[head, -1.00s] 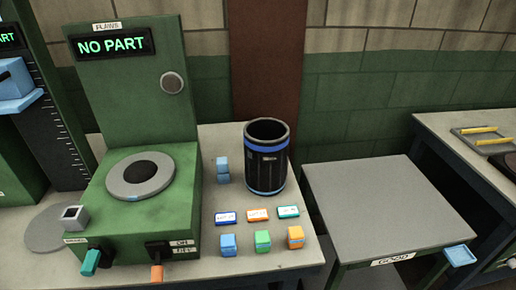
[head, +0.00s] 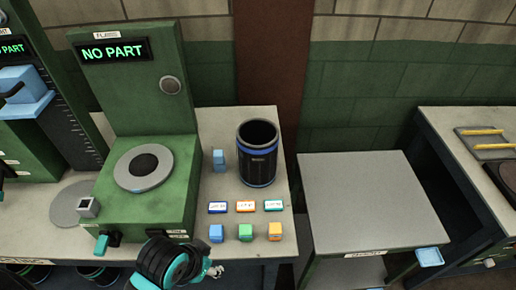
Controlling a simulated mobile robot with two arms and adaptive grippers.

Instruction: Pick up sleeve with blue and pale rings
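The dark, open-topped sleeve (head: 257,158) stands upright on the bench, right of the green test machine. It has a blue ring near its top, a small label on its side and a paler rim. My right gripper is not in view.
The green machine (head: 130,215) has a round plate and a "NO PART" display. Small coloured blocks and label cards (head: 246,206) lie in front of the sleeve. Stacked blue blocks (head: 219,160) stand close to its left. A clear grey table (head: 365,205) is at the right.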

